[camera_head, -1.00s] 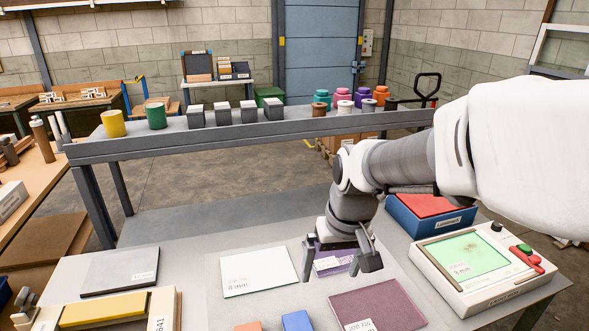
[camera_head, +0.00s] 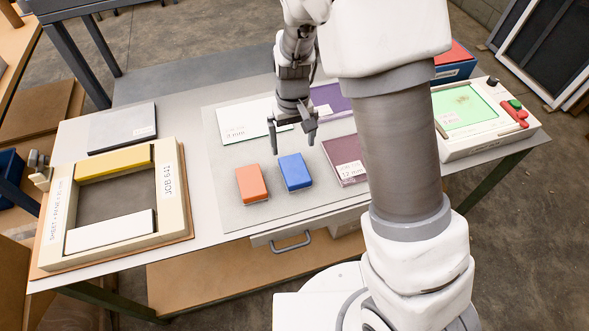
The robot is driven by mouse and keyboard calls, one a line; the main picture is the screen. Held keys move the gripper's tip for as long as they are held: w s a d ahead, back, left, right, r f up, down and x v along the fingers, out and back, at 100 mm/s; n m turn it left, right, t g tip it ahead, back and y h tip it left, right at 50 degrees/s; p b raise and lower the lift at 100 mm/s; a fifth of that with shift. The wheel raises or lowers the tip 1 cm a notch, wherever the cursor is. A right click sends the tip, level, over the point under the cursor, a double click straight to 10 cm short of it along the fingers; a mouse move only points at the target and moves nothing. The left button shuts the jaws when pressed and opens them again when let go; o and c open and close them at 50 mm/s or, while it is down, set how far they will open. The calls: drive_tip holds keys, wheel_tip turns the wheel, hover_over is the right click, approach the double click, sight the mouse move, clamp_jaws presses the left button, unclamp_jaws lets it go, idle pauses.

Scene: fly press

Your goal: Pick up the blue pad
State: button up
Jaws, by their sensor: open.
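The blue pad (camera_head: 295,172) is a small blue block lying flat on the grey mat (camera_head: 222,158) on the table. An orange pad (camera_head: 251,183) lies just to its left, with a small gap. My gripper (camera_head: 292,144) points down with its two fingers spread. It is empty and appears above and slightly behind the blue pad, apart from it. The blue pad's top is in plain view.
A white sheet (camera_head: 245,121) lies behind the pads, a purple sheet (camera_head: 331,101) behind right, a maroon sheet (camera_head: 345,160) at right. A wooden frame (camera_head: 170,205) stands left. A green-screened device (camera_head: 468,107) stands right, with a drawer handle (camera_head: 291,243) below the table front.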

hover_over(294, 169)
drive_tip(key=f, duration=0.5)
drive_tip(key=shift+w+a+f, duration=0.1)
drive_tip(key=shift+w+f, duration=0.1)
drive_tip(key=shift+f, duration=0.1)
drive_tip(key=shift+s+f, duration=0.15)
drive_tip(key=shift+f, duration=2.6)
drive_tip(key=shift+c, duration=0.2)
drive_tip(key=c, duration=1.2)
